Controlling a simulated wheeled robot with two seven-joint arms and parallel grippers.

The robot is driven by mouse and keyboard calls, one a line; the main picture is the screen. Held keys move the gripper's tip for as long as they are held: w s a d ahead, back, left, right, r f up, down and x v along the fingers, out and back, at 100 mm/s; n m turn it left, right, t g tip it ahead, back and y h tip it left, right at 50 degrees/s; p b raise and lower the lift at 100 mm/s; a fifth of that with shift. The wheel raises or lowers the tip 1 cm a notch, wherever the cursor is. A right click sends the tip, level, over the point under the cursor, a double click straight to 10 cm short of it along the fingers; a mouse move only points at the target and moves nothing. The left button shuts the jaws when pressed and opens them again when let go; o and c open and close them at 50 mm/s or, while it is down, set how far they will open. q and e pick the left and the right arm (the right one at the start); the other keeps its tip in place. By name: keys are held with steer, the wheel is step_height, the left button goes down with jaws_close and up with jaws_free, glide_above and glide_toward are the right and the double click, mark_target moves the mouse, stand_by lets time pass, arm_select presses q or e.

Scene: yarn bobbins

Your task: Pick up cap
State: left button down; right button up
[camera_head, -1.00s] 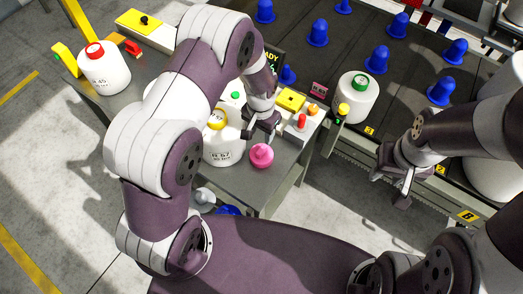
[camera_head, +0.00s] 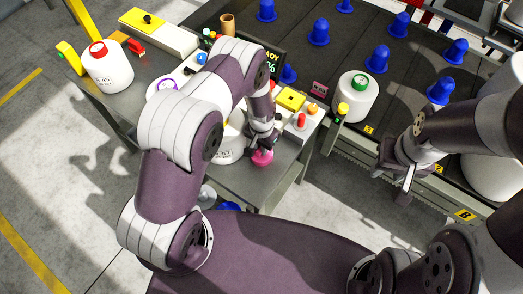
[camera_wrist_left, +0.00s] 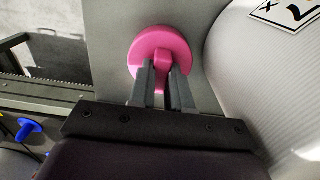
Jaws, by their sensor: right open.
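The cap is pink, a round disc with a narrow knob. In the head view the pink cap (camera_head: 263,158) is at the table's front edge, partly covered by my left gripper (camera_head: 262,141). In the left wrist view the pink cap (camera_wrist_left: 160,45) is straight ahead. The fingers of my left gripper (camera_wrist_left: 160,74) are close together, one on each side of its knob, and look shut on it. Whether the cap is clear of the tabletop cannot be told. My right gripper (camera_head: 397,178) is open and empty, in front of the conveyor.
A white bobbin (camera_head: 229,150) stands just left of the cap, close to my left gripper. A button box (camera_head: 299,128) is on the right. A red-topped bobbin (camera_head: 107,68) is far left.

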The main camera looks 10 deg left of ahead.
arm_select(q)
step_height(320, 180, up, 10)
steer(key=b, duration=0.1)
stand_by(0.5)
